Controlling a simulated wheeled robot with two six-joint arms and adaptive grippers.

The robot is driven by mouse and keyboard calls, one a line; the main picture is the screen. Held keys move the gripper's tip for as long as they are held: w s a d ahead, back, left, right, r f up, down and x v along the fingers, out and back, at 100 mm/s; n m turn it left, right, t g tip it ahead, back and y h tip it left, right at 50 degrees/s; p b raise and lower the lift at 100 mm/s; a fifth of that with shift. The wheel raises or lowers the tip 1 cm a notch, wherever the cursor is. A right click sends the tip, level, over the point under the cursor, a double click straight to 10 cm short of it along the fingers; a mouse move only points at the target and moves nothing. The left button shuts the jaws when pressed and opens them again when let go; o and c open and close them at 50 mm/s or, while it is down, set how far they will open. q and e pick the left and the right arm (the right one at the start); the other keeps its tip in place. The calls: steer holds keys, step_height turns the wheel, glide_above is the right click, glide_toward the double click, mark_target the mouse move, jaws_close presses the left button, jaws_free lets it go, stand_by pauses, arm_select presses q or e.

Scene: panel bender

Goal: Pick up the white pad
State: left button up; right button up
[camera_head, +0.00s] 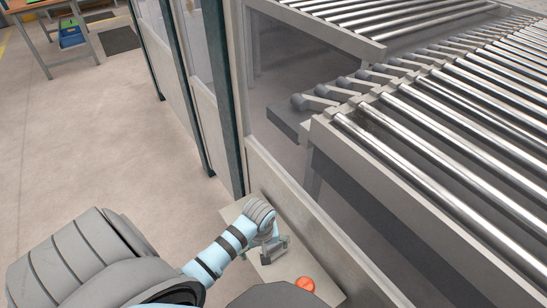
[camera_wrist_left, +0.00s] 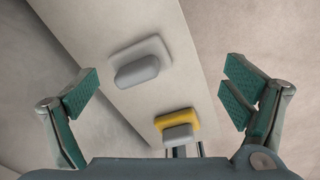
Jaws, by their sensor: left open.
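In the left wrist view a pale, whitish pad (camera_wrist_left: 155,49) with a rounded grey block (camera_wrist_left: 137,71) on it sits on a light panel. A yellow pad (camera_wrist_left: 188,119) with a similar grey block (camera_wrist_left: 178,132) sits on the same panel, closer to the wrist. My left gripper (camera_wrist_left: 160,95) is open, its green-faced fingers wide apart on either side, with nothing between them touching. In the head view my left gripper (camera_head: 273,249) is over a pale ledge beside the machine; the pads cannot be made out there. My right gripper is not in view.
Open floor (camera_head: 90,150) lies left; a workbench (camera_head: 55,20) is far off.

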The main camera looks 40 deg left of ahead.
mark_target(273, 247)
arm_select(q)
steer(key=w+r+n, duration=0.4)
steer(key=r, duration=0.3)
steer(key=shift+n+g, duration=0.4)
steer(key=shift+g, duration=0.1)
step_height(273, 247, down, 14)
steer(key=b, duration=0.6)
steer(key=shift+w, duration=0.15)
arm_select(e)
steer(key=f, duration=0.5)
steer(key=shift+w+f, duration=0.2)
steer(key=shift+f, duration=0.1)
arm_select(q)
steer(key=c, duration=1.2)
steer(key=shift+r, duration=0.15)
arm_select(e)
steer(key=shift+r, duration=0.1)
